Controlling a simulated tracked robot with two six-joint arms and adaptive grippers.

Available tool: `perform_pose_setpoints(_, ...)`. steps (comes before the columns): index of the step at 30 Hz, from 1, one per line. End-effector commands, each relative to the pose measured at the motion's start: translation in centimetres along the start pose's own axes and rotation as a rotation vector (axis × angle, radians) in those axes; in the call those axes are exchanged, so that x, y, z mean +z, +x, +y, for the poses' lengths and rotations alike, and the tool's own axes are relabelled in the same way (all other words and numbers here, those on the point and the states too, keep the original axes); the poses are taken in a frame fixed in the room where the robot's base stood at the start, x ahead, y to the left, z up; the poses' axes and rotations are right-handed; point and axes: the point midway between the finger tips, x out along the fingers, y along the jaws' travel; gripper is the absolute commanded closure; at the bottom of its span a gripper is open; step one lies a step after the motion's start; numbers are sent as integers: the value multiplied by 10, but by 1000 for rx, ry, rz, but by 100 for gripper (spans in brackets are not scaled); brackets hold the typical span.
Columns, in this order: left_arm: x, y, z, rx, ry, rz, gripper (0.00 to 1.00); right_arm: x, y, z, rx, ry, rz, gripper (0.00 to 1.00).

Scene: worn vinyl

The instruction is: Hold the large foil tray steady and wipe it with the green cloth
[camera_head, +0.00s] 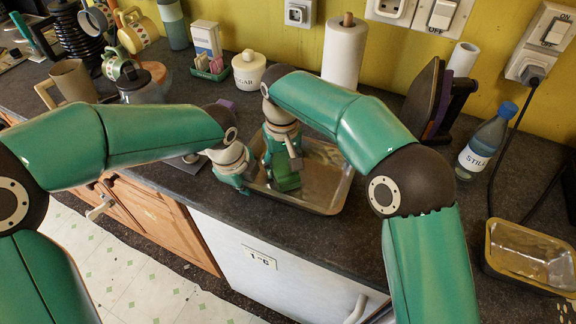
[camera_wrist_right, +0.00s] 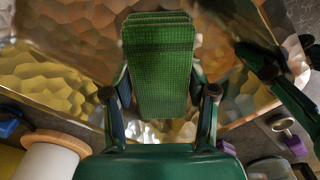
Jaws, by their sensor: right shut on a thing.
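The large foil tray (camera_head: 325,190) lies on the dark worktop near its front edge, and its shiny dimpled surface fills much of the right wrist view (camera_wrist_right: 70,75). My right gripper (camera_head: 283,168) is over the tray. It is shut on the green cloth (camera_wrist_right: 160,65), a folded pad between its fingers; the cloth also shows in the head view (camera_head: 286,183). Whether the cloth touches the tray is unclear. My left gripper (camera_head: 236,178) is at the tray's left rim, and it shows at the right of the wrist view (camera_wrist_right: 285,85). Its fingertips are partly hidden, so its grip on the rim is unclear.
A paper towel roll (camera_head: 343,52) and sugar pot (camera_head: 249,70) stand behind the tray. A dark iron (camera_head: 423,95), a water bottle (camera_head: 486,140) and a smaller foil tray (camera_head: 530,255) are to the right. Mugs (camera_head: 70,82) and a glass jar stand left.

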Motion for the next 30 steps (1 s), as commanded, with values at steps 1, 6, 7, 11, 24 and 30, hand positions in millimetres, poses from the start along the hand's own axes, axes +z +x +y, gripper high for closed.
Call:
perform_pose_setpoints(1, -1, -1, -1, -5, 1, 2, 100, 0, 4, -1, -2, -2, -6, 71)
perform_pose_setpoints(6, -1, -1, -1, -6, 1, 2, 100, 4, 4, 4, -1, -2, -9, 71)
perform_pose_setpoints(7, -1, -1, -2, -6, 1, 2, 100, 6, 4, 5, -1, -2, -10, 71)
perform_pose_setpoints(11, -1, -1, -2, -6, 0, 1, 100, 15, 3, 14, 0, -2, -11, 72)
perform_pose_setpoints(24, 0, -1, -1, -5, 0, -1, 100, 27, -1, 25, 0, -2, -10, 72)
perform_pose_setpoints(30, 0, -1, -1, -4, 0, 0, 100, 17, -2, 16, 0, -3, -6, 72)
